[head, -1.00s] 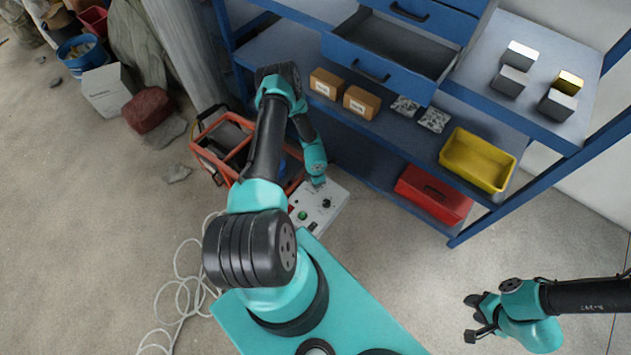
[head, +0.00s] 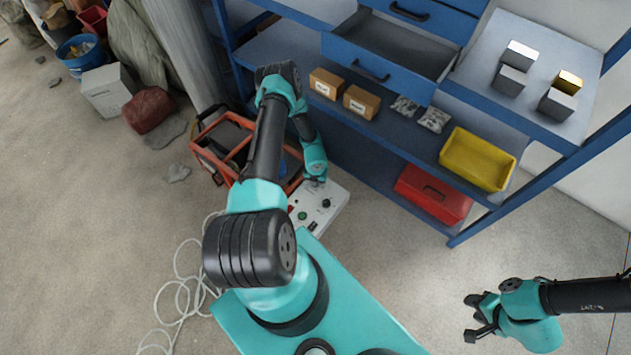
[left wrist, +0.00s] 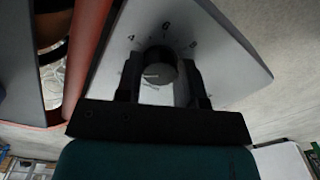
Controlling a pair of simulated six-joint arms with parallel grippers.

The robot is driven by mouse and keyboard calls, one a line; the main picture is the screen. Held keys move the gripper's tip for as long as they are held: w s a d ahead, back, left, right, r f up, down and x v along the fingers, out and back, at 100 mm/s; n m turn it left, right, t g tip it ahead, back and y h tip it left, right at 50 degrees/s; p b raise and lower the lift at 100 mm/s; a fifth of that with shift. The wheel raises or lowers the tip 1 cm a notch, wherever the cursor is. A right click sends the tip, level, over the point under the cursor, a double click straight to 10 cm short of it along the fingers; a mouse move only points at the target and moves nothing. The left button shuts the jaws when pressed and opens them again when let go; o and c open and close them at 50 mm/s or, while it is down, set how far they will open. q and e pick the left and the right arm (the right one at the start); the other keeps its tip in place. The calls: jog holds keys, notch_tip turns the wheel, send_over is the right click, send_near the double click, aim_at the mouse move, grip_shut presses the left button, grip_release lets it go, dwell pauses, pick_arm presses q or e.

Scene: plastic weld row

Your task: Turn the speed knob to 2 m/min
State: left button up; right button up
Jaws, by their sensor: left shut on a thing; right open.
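The black round knob (left wrist: 160,68) sits on a light grey panel (left wrist: 215,50) with a printed scale around it. My left gripper (left wrist: 160,75) has its two dark fingers on either side of the knob, shut on it. In the head view the control panel (head: 332,190) lies under my left gripper (head: 315,182), whose fingertips are hard to see there. My right gripper (head: 477,318) is open and empty above the floor.
An orange-framed machine (head: 205,135) stands beside the panel. White cable (head: 180,300) lies on the floor at left. Floor around my right gripper is clear.

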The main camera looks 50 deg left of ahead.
pick_arm(q)
jog(key=shift+n, duration=0.9)
jog(key=o, duration=0.9)
jog(key=shift+r, duration=0.15)
notch_tip(320, 180, up, 17)
jog(key=shift+r, duration=0.1)
dwell(0.5)
